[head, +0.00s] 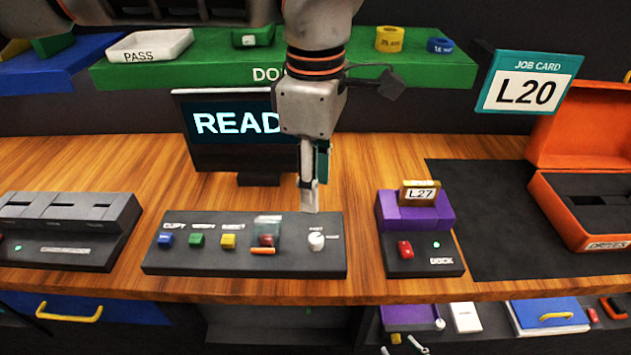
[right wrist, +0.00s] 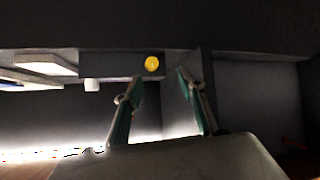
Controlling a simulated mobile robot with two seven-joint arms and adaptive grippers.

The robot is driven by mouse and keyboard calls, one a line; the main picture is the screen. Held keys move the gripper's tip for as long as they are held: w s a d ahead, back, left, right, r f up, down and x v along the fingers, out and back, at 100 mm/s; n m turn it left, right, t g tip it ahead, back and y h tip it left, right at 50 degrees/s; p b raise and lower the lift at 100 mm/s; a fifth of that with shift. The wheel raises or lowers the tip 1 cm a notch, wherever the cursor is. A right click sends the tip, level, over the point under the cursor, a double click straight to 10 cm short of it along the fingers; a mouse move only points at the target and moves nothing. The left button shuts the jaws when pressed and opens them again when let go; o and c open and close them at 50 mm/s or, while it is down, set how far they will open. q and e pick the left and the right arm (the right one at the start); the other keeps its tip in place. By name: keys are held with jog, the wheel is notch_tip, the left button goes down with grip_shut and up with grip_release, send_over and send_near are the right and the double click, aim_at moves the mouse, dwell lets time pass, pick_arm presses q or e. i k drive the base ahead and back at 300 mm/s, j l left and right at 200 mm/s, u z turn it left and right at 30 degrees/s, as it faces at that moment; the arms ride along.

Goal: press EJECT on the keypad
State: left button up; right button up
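The keypad (head: 205,262) is a dark sloped panel on the wooden bench in the head view. It has a blue button (head: 166,240), a green button (head: 197,240), a yellow button (head: 228,242), a red button (head: 266,240) under a clear cover, and a white knob (head: 316,241). The labels are small and blurred; I cannot surely read which is EJECT. My left gripper (head: 310,207) points down above the knob, right of the buttons. Its fingers are seen edge-on, one overlapping the other. My right gripper (right wrist: 160,88) shows only in the right wrist view, fingers apart and empty.
A screen (head: 235,122) reading "READ…" stands behind the keypad, partly hidden by my arm. A purple dock (head: 392,212) holding an L27 block (head: 420,193) stands right. A slotted grey unit (head: 70,232) stands left. An L20 job card (head: 528,90) hangs at upper right.

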aim_at(227, 239)
jog(key=k, duration=1)
